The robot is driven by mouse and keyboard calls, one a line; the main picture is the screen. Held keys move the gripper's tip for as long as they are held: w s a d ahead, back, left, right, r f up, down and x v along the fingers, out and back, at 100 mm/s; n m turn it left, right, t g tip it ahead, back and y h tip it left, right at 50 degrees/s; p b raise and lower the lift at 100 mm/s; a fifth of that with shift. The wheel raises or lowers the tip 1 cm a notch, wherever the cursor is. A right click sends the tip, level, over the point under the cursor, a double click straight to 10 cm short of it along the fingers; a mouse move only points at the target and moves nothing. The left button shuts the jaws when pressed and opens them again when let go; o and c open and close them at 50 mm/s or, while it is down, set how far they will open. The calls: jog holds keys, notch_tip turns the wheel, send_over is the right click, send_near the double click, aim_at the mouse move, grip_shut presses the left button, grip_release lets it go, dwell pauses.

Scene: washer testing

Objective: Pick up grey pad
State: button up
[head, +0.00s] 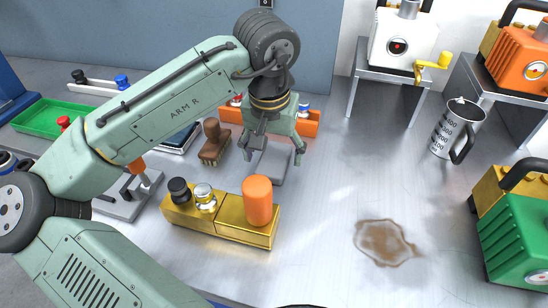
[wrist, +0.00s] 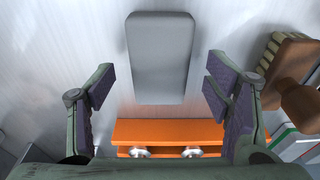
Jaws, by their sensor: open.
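The grey pad (head: 274,168) is a flat rounded rectangle on the metal worktop. In the wrist view the grey pad (wrist: 160,55) lies in the upper middle, its near end level with the space between the fingers. My gripper (head: 273,154) is open above the pad, one finger on each side. The height left between fingertips and pad is hard to tell. My gripper partly covers the pad's far end in the head view.
A wooden brush (head: 214,147) is close on the left. A gold block (head: 225,222) with an orange cylinder (head: 257,201) stands in front. A brown spill (head: 385,243) and a metal jug (head: 456,128) are to the right.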

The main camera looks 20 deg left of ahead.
aim_at(274, 158)
jog(key=shift+w+f, duration=0.15)
jog(key=shift+f, duration=0.55)
jog(key=shift+c, duration=0.4)
jog(key=c, duration=1)
jog(key=shift+r, duration=0.1)
jog(key=shift+c, duration=0.2)
notch_tip(274, 158, up, 10)
jog(key=shift+b, duration=0.45)
